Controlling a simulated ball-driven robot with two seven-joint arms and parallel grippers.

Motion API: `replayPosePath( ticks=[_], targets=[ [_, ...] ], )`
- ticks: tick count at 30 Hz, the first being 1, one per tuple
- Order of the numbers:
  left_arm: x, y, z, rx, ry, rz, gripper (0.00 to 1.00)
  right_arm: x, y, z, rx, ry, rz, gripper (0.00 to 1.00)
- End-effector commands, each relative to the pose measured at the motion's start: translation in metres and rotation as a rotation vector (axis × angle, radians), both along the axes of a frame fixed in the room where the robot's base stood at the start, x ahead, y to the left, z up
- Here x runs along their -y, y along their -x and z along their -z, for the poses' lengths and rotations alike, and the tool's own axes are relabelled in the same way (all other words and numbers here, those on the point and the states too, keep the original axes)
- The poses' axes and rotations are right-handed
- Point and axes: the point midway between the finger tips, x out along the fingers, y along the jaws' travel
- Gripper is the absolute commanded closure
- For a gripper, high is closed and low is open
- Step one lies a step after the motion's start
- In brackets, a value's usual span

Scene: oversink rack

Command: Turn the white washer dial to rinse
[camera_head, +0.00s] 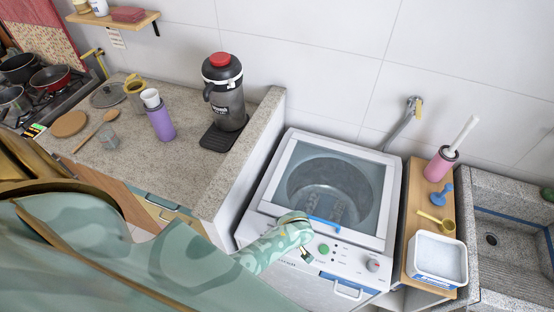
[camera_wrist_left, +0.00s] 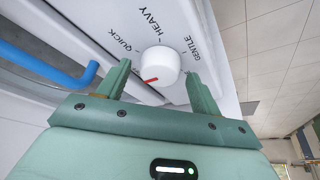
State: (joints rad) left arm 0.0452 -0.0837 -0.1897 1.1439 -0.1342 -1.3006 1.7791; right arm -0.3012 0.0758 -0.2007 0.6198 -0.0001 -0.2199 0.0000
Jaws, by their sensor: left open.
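The white dial (camera_wrist_left: 160,65) shows in the left wrist view on the washer's white panel, with a red pointer mark toward the lower left. QUICK, HEAVY and GENTLE are printed around it; lettering nearer my gripper is mostly hidden. My left gripper (camera_wrist_left: 158,82) is open, with one finger to each side of the dial; contact cannot be told. In the head view, the left gripper (camera_head: 305,256) is over the front panel of the washer (camera_head: 278,180). A pale round knob (camera_head: 373,265) shows farther right; I cannot tell if it is the same dial. My right gripper is not in view.
A stone counter (camera_head: 190,165) stands left of the washer. A wooden board (camera_head: 417,205) with a white basin (camera_head: 437,258) and the sink (camera_head: 505,245) are right.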

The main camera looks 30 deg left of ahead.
Motion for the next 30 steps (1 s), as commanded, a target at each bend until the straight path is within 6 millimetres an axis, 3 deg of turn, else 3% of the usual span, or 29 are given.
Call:
replayPosePath(
  ticks=[8,13,14,23,30],
  targets=[
    [0.001,0.0,0.0,0.0,0.0,0.0,0.35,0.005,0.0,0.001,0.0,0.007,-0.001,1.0],
    [0.001,0.0,0.001,0.0,0.0,0.0,0.77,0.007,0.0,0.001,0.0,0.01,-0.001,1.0],
    [0.001,0.0,0.001,0.0,0.0,0.0,0.79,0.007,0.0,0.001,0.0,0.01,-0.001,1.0],
    [0.001,0.001,0.0,-0.001,-0.001,0.023,0.79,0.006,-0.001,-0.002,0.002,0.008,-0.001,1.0],
    [0.0,0.002,-0.001,-0.001,-0.001,0.137,0.79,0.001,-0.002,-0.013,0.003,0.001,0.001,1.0]
  ],
)
